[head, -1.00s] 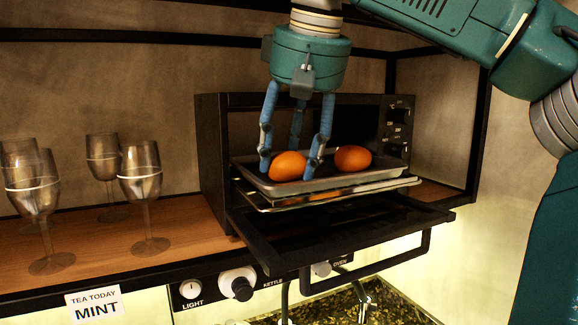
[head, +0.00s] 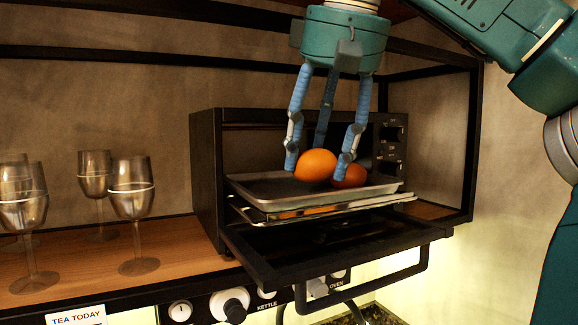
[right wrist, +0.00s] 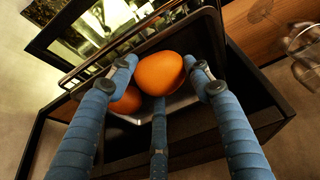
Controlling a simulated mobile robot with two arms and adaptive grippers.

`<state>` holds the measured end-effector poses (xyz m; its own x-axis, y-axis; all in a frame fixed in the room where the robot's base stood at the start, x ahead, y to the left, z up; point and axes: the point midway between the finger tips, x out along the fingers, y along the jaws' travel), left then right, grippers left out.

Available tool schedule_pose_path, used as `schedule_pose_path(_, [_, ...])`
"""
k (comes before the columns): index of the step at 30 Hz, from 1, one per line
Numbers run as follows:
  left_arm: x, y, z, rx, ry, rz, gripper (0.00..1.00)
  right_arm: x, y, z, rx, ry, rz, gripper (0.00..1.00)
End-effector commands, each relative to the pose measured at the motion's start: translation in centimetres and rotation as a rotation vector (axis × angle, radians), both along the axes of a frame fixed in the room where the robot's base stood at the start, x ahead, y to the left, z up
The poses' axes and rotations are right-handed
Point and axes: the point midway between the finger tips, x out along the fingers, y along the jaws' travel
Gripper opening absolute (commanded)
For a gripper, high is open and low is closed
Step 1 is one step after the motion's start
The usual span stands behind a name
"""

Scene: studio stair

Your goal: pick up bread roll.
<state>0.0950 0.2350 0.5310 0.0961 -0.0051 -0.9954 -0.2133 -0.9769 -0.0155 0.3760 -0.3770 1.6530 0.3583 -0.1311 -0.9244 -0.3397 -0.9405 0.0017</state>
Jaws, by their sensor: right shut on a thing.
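An orange-brown bread roll (head: 315,165) is between the blue fingers of my right gripper (head: 319,172), which is shut on it. The roll appears slightly above the metal tray (head: 262,186) of the open toaster oven. A second roll (head: 349,176) sits on the tray to the right, partly hidden by a finger and the held roll. In the right wrist view the held roll (right wrist: 160,73) looks larger and nearer than the second roll (right wrist: 127,100). My left gripper is not in view.
The black toaster oven (head: 206,170) has its door (head: 340,240) folded down in front. A wire rack (head: 375,203) lies under the tray. Several wine glasses (head: 132,190) stand on the wooden shelf (head: 185,243) at left. Black shelf bars run above and beside the oven.

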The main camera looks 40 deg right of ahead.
Motion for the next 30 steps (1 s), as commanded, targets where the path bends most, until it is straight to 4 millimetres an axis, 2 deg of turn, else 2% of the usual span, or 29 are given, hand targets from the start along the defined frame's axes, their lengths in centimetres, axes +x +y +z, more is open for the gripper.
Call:
schedule_pose_path(1, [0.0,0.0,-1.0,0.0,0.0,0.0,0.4,-1.4,-0.3,-0.4,0.001,-0.006,0.0,0.24])
schedule_pose_path(3, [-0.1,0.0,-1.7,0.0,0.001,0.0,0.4,-3.4,-0.6,-0.4,0.001,-0.007,0.001,0.24])
schedule_pose_path(9, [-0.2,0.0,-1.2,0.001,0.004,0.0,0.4,-7.7,-1.5,0.2,-0.004,-0.005,-0.004,0.24])
schedule_pose_path(13, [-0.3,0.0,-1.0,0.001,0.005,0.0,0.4,-9.7,-1.8,0.2,-0.002,-0.003,-0.003,0.24])
schedule_pose_path(21, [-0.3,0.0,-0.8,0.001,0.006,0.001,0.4,-11.6,-2.2,0.1,0.0,-0.001,0.0,0.24])
schedule_pose_path(30, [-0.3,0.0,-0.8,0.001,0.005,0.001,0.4,-11.7,-2.2,0.0,0.0,-0.001,0.0,0.24])
